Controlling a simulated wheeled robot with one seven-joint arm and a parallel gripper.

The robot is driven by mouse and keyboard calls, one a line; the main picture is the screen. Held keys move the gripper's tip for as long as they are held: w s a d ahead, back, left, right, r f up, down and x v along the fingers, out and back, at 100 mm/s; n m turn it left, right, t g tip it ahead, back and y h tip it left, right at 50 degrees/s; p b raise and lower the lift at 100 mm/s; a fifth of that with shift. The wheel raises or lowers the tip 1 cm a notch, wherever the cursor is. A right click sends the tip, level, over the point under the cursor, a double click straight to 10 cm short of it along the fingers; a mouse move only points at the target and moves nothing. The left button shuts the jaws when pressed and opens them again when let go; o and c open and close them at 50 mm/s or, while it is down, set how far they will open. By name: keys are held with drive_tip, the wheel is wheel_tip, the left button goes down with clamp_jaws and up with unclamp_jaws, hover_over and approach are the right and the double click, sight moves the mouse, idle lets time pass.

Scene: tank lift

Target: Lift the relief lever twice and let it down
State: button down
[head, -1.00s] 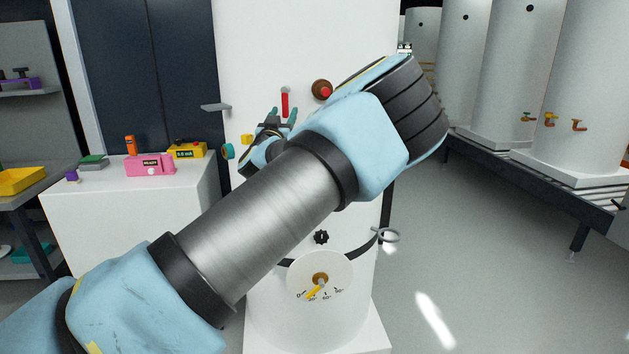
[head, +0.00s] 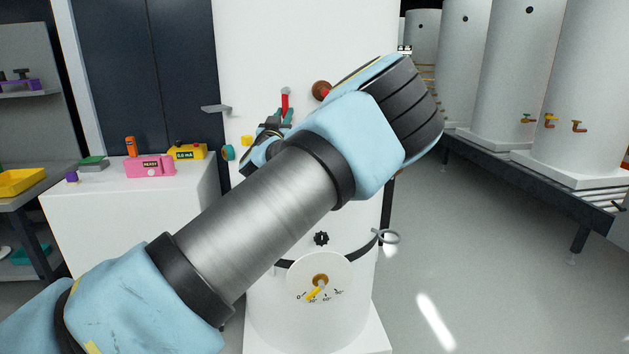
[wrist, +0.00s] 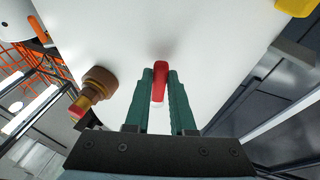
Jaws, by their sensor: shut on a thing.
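The red relief lever (head: 285,104) hangs from a small grey pivot on the white tank front in the head view. It points downward and looks nearly upright. In the wrist view the red lever (wrist: 159,82) stands between the two green fingers. My gripper (head: 285,114) is shut on the lever's lower part. The gripper also shows in the wrist view (wrist: 160,78), with a finger on each side of the red handle. In the head view my arm hides part of the tank front below the lever.
A brown round fitting with a red tip (head: 321,91) sits just right of the lever, close to my wrist. A dial (head: 320,279) and black knob (head: 321,238) are lower down. A grey shelf (head: 216,108) juts out at left. Open floor lies at right.

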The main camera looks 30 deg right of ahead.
drive_tip(key=shift+s+a+r+g+p, duration=0.1)
drive_tip(key=shift+r+g+p, duration=0.25)
drive_tip(key=shift+p, duration=0.7)
drive_tip(key=shift+s+a+r+g+y+p, duration=0.35)
drive_tip(key=shift+g+y+p, duration=0.35)
drive_tip(key=shift+p, duration=1.7)
drive_tip(key=shift+s+a+r+g+y+p, duration=0.15)
drive_tip(key=shift+r+g+y+p, duration=0.4)
drive_tip(key=shift+p, duration=1.55)
drive_tip(key=shift+s+r+y+p, duration=0.1)
drive_tip(key=shift+y+p, duration=0.25)
drive_tip(key=shift+a+g, duration=0.1)
drive_tip(key=shift+g, duration=0.2)
